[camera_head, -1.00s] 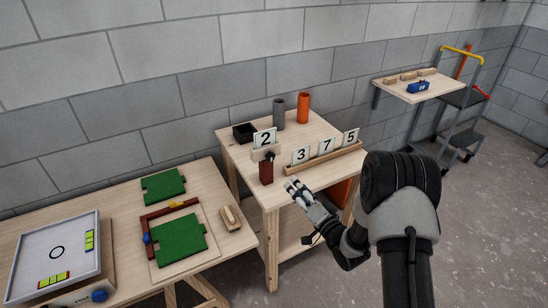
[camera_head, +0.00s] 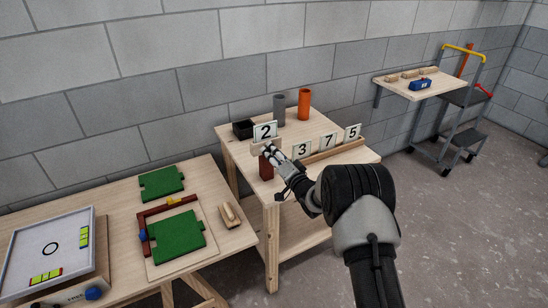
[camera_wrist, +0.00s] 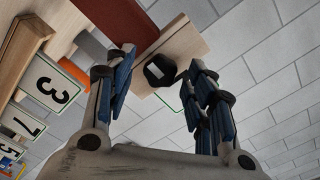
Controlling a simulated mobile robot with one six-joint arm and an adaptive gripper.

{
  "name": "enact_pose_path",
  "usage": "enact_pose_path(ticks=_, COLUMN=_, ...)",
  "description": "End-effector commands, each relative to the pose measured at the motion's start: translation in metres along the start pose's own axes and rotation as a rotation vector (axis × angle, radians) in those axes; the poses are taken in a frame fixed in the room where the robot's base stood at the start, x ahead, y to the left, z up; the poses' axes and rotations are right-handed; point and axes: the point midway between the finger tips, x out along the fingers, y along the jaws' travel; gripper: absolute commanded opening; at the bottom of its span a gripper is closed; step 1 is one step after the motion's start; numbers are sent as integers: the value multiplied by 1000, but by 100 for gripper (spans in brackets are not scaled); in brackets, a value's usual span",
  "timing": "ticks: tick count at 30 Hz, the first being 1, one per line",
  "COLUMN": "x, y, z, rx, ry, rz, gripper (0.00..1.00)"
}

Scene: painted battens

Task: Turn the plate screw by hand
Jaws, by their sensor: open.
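The plate screw shows as a black knob (camera_wrist: 160,70) with a pale mark, in front of a wooden block (camera_wrist: 183,42) in the wrist view. In the head view my gripper hides the knob, and the wooden block (camera_head: 262,146) carries the number 2 plate (camera_head: 265,131). A red-brown post (camera_head: 266,170) stands just below; it also shows in the wrist view (camera_wrist: 115,18). My gripper (camera_head: 268,151) is open in front of the block. In the wrist view its fingertips (camera_wrist: 150,73) lie on either side of the knob; contact is not visible.
Number plates 3 (camera_head: 302,151), 7 (camera_head: 328,141) and 5 (camera_head: 352,132) stand in a wooden rail right of my gripper. A black box (camera_head: 243,129), a grey cylinder (camera_head: 279,109) and an orange cylinder (camera_head: 304,104) stand behind. A lower table with green boards (camera_head: 177,237) is at left.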

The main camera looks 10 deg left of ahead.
Motion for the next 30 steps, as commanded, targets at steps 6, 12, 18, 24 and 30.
enact_pose_path(ticks=6, x=2, y=0, z=0, rx=0, ry=0, rz=0, gripper=50)
enact_pose_path(ticks=12, x=1, y=0, z=0, rx=0, ry=0, rz=0, gripper=41)
enact_pose_path(ticks=18, x=1, y=0, z=0, rx=0, ry=0, rz=0, gripper=28)
enact_pose_path(ticks=24, x=1, y=-1, z=0, rx=0, ry=0, rz=0, gripper=14)
enact_pose_path(ticks=30, x=1, y=0, z=0, rx=-1, ry=0, rz=0, gripper=6)
